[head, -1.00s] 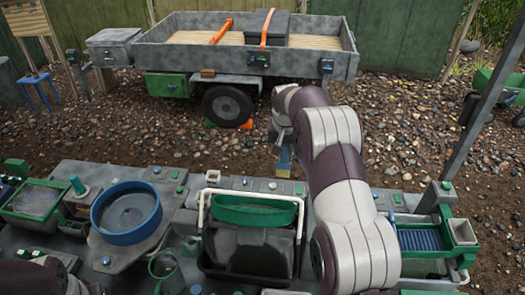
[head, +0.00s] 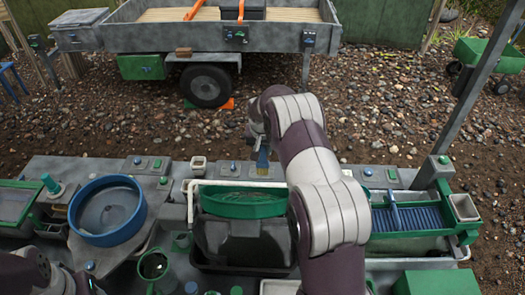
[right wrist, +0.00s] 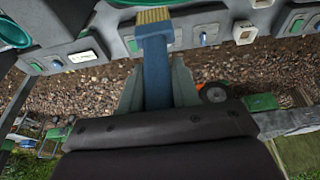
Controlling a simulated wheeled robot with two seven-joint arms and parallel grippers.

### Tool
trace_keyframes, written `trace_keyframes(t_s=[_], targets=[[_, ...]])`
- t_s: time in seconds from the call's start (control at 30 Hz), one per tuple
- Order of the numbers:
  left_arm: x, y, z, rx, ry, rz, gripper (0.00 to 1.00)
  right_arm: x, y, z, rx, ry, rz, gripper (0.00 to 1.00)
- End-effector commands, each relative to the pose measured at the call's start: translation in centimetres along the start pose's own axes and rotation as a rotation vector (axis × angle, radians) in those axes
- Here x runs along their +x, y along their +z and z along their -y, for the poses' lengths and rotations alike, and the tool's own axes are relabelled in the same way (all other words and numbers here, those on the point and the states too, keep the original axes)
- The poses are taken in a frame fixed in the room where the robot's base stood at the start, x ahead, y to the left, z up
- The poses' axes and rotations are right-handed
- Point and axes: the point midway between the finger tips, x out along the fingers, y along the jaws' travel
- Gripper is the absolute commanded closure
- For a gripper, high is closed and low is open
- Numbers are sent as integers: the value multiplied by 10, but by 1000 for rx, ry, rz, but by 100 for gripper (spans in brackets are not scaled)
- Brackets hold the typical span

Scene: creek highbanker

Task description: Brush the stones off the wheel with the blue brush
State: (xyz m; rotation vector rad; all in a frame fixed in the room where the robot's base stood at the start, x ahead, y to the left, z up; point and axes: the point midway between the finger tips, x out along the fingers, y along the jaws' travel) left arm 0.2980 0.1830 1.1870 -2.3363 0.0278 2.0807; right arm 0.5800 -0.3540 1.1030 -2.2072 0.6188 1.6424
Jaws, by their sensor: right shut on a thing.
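My right gripper (head: 259,140) is shut on the blue brush (head: 262,164). In the head view the brush points down, bristles lowest, by the far edge of the grey bench behind the green pan. In the right wrist view the brush (right wrist: 155,65) runs out between the fingers (right wrist: 157,88), with tan bristles at its tip. A round blue-rimmed wheel or pan (head: 136,213) lies on the bench's left, well apart from the brush. I cannot make out stones in it. My left forearm shows in the lower left corner; its gripper is out of view.
The green pan (head: 242,206) sits on a dark tub in the middle. A blue ribbed tray (head: 420,217) is at right, near a grey post (head: 478,105). A trailer (head: 150,38) with a black tyre (head: 206,85) stands beyond the gravel.

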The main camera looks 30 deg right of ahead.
Motion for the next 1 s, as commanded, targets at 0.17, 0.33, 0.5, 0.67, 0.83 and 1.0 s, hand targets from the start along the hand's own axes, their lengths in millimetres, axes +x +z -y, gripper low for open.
trace_keyframes(t_s=[0.17, 0.33, 0.5, 0.67, 0.83, 1.0], targets=[[7, 1, 0, 0, 0, 0, 47, 12, 12, 0, 0, -1, -2, 100], [14, 2, 0, 0, 0, 0, 47, 24, 31, 0, -1, -1, -2, 100], [19, 2, 0, 0, 0, 0, 47, 33, 45, 0, 0, -1, -2, 100], [20, 2, 0, 0, 0, 0, 47, 35, 49, 0, 1, -1, -5, 100], [20, 2, 0, 0, 0, 0, 47, 34, 50, 0, 1, -1, -4, 100], [20, 2, 0, 0, 0, 0, 47, 34, 50, 0, 1, -1, -4, 100]])
